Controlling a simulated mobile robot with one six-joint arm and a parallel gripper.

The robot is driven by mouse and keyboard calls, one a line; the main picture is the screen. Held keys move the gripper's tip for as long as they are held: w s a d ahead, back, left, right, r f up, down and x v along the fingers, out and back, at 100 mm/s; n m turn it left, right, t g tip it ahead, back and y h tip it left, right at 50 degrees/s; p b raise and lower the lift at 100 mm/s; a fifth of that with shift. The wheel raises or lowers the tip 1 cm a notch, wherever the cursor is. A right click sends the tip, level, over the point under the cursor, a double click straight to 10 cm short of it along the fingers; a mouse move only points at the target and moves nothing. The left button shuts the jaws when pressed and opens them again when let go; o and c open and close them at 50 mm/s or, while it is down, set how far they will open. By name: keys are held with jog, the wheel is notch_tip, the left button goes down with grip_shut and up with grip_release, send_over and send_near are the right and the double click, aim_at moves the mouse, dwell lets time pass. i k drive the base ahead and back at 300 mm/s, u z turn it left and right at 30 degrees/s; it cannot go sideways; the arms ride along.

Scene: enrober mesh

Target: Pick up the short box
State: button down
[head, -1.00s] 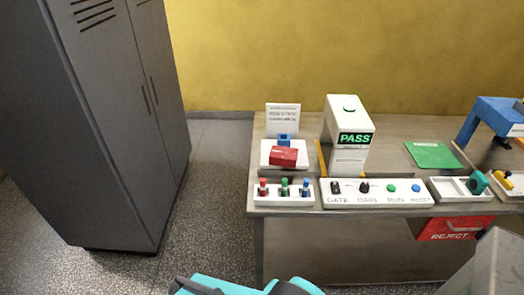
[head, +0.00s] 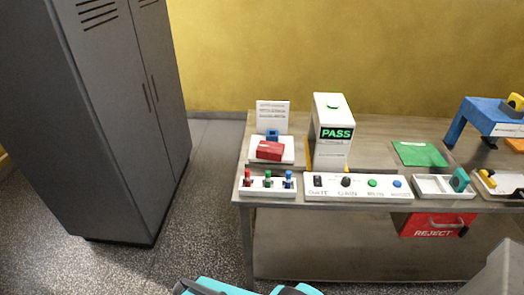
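No label marks the short box, so I cannot tell for sure which thing it is. A low red box (head: 269,150) lies slightly turned on a white tray (head: 288,156) at the bench's left end. A smaller blue block (head: 272,134) stands just behind it, partly hidden by it. Teal and dark parts of my arm show at the bottom edge, well short of the bench. My gripper's fingertips do not show.
The bench (head: 390,240) also holds a switch strip (head: 268,191), a control panel (head: 358,188), a white PASS machine (head: 333,115), a green sheet (head: 420,153) and a blue arch (head: 485,116). A red REJECT bin (head: 435,224) hangs below. A grey cabinet (head: 105,120) stands left; floor between is clear.

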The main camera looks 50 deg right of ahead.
aim_at(267, 150)
jog(key=k, duration=0.95)
jog(key=u, duration=0.55)
jog(key=i, duration=2.2)
jog(key=z, duration=0.15)
